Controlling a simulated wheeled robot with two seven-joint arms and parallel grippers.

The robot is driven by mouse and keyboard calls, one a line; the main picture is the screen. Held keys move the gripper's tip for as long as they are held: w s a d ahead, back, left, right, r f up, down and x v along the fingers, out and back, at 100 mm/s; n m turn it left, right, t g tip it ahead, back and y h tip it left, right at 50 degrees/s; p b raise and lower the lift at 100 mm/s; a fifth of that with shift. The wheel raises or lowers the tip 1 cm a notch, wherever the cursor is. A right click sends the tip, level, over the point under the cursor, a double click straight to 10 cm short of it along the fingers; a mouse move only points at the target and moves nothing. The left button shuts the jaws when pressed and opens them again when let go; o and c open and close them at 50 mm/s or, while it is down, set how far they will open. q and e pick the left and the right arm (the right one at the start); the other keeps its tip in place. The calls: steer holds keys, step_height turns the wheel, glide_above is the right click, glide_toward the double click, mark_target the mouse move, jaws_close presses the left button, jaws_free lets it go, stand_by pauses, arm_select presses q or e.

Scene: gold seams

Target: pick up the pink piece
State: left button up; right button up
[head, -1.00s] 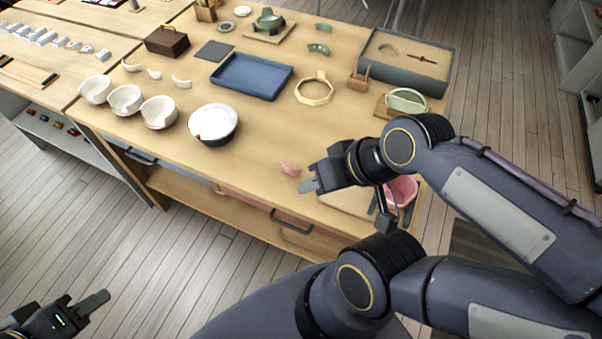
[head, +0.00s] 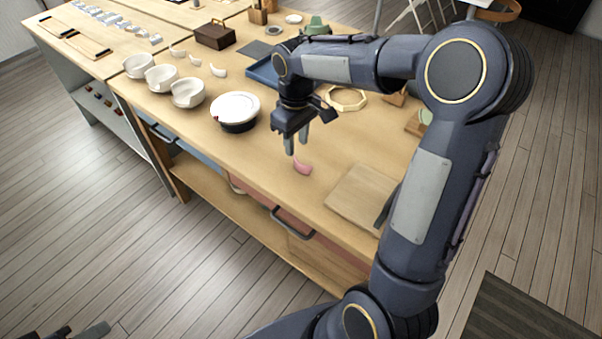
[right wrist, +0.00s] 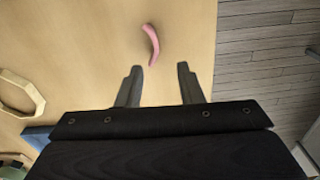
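The pink piece (head: 303,167) is a small curved shard lying on the wooden table near its front edge. In the right wrist view the pink piece (right wrist: 151,44) lies beyond the fingertips, a little left of the middle of the gap. My right gripper (head: 296,150) points down above and just behind the piece, apart from it. In the right wrist view my right gripper (right wrist: 158,70) has its two fingers spread with nothing between them. Part of my left gripper (head: 80,333) shows at the bottom left edge; its fingers are mostly cut off.
A white-lidded dark bowl (head: 235,110) stands left of the right gripper, with several white cups beyond. A wooden board (head: 360,195) lies to the right. A blue tray (head: 262,72) and an octagonal ring (head: 347,98) are behind. Table around the piece is clear.

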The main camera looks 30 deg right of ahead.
mark_target(300, 163)
steer(key=shift+w+f, duration=0.25)
steer(key=shift+f, duration=0.4)
steer(key=f, duration=0.4)
steer(key=s+f, duration=0.1)
steer(key=f, duration=0.1)
steer(key=shift+d+f, duration=0.1)
steer(key=shift+d, duration=0.25)
steer(key=shift+f, duration=0.45)
jaws_close()
